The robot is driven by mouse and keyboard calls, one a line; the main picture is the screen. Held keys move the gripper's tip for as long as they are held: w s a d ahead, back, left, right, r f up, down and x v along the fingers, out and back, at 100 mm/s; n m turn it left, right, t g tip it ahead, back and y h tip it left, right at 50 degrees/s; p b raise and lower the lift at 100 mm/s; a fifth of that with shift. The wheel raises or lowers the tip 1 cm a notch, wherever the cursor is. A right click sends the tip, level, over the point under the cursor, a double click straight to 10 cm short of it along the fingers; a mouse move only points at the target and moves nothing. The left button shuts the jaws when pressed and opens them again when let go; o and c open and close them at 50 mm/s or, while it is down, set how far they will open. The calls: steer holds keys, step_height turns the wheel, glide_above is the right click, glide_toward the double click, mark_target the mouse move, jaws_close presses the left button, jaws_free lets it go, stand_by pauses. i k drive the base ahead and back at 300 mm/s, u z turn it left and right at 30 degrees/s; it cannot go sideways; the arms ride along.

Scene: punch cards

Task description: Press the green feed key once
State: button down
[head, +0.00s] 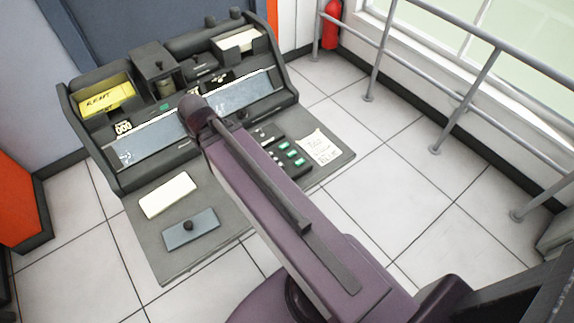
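A dark card-punch machine (70,110) stands on a grey desk top. Its key block (273,158) lies to the right of my arm, with several small green keys (291,153) and some dark and white ones. Labels on the keys are too small to read, so I cannot tell which green key is the feed key. A small green patch (164,106) also shows on the machine's upper panel. My purple arm crosses the picture from lower right toward the machine. My gripper is not visible.
A yellow card stack (105,98) fills the left bin; pale cards (240,40) sit in the right one. A white block (167,195), a blue-grey plate (190,230) with a knob and a handwritten note (320,148) lie on the desk. A railing (470,90) runs at right.

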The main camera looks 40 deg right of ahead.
mark_target(300, 160)
steer(key=u, duration=1.1)
steer(key=k, duration=1.55)
steer(key=z, duration=1.1)
